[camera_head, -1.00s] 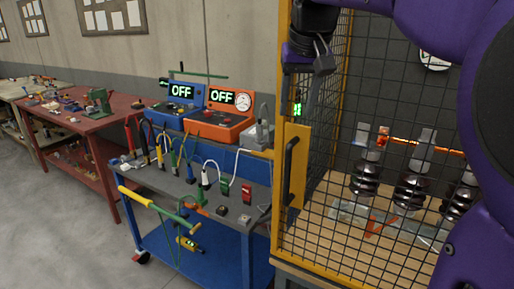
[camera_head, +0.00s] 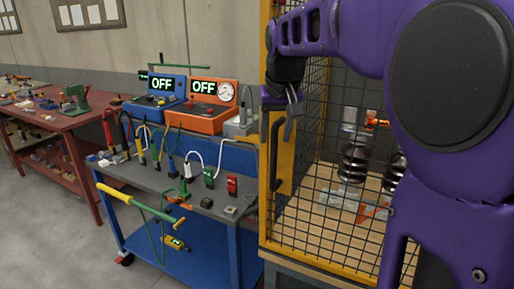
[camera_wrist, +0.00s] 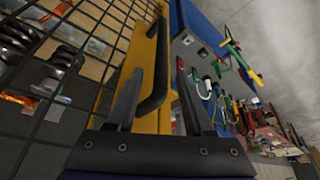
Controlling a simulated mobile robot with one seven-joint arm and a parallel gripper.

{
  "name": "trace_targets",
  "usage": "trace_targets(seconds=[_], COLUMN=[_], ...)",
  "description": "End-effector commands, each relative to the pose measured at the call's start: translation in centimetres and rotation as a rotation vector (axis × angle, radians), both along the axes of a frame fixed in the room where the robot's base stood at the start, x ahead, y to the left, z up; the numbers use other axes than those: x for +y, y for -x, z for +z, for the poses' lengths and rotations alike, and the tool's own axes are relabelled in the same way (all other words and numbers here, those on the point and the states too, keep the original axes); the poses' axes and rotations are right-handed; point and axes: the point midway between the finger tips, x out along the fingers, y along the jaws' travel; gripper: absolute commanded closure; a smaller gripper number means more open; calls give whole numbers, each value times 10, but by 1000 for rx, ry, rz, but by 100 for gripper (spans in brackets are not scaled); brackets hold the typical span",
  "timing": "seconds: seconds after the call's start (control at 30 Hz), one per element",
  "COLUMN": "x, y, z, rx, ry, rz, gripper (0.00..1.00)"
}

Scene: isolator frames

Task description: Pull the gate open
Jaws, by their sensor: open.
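The gate (camera_head: 266,215) has a yellow frame and black wire mesh and stands at the front of a cage. It appears closed. Its black bar handle (camera_head: 276,170) is upright on the yellow left part. My gripper (camera_head: 291,125) is open at the upper end of the handle and partly covers it. In the wrist view the handle (camera_wrist: 161,60) lies between the two spread fingers of my gripper (camera_wrist: 157,95). I cannot tell whether a finger touches it.
Inside the cage, dark ribbed insulators (camera_head: 353,165) stand on a wooden surface. A blue cart (camera_head: 190,245) with cables and tools stands close left of the gate. A red workbench (camera_head: 60,140) is farther left. Grey floor (camera_head: 45,235) is clear at the lower left.

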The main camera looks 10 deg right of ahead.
Motion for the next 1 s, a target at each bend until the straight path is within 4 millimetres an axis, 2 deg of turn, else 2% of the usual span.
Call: trace_targets(seconds=[0.03,0.2,0.57,0.67,0.87,1.0], x=[0,0,0,0,0,0], y=[0,0,0,0,0,0], z=[-10,-19,-21,-20,-20,-20], rx=[0,1,1,1,1,1], ry=[0,0,0,0,0,0], rz=[0,0,0,0,0,0], gripper=[48,48,48,62,98,100])
